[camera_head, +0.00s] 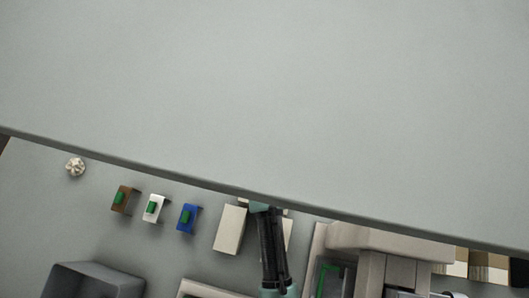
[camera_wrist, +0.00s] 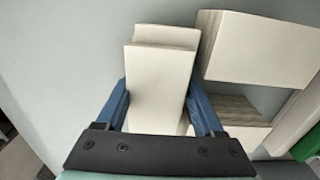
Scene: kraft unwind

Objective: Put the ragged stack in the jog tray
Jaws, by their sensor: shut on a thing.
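The ragged stack (camera_wrist: 158,90) is cream, with its layers out of line, and sits between my blue fingers in the wrist view. My gripper (camera_wrist: 158,108) is shut on it. In the head view my gripper (camera_head: 264,208) is beside a cream block (camera_head: 230,228), and a pale piece shows partly hidden behind my arm. I cannot tell for sure which thing is the jog tray; a beige tray-like rim (camera_head: 207,287) is cut off at the bottom edge.
White stacks with striped grey sides (camera_wrist: 262,50) stand close right of the held stack. Brown (camera_head: 123,199), white (camera_head: 154,208) and blue (camera_head: 187,218) pieces with green parts are left. A crumpled ball (camera_head: 75,167), dark grey bin (camera_head: 95,280) and beige machine (camera_head: 390,243) also show. A large grey surface (camera_head: 270,90) hides much.

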